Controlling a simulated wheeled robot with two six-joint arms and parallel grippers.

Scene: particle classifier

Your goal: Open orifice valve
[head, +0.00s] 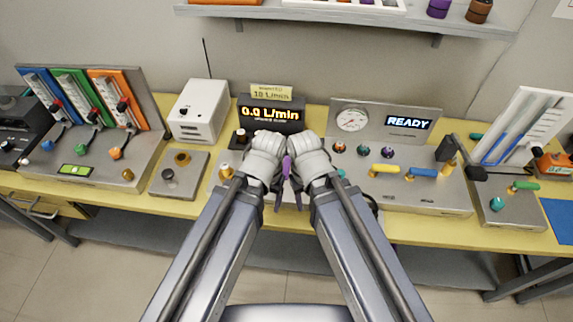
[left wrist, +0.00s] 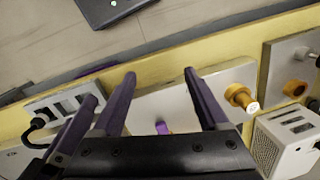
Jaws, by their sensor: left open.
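My left gripper (head: 276,192) and right gripper (head: 299,192) are side by side over the middle of the bench in the head view. In the left wrist view the left gripper (left wrist: 160,76) is open, its purple fingers apart with nothing held between the tips. A panel (left wrist: 160,106) with a brass-yellow knob (left wrist: 240,97) lies below them; that knob also shows in the head view (head: 226,171), left of the grippers. The grippers hide the middle of this panel. No label tells me which part is the orifice valve. The right fingers' opening is unclear.
A display (head: 270,113) reads 0.0 L/min. At right, a panel has a gauge (head: 352,120), a READY screen (head: 408,122), and yellow (head: 384,168) and blue (head: 423,172) handles. A white box (head: 200,110) and coloured flow meters (head: 78,97) stand at left.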

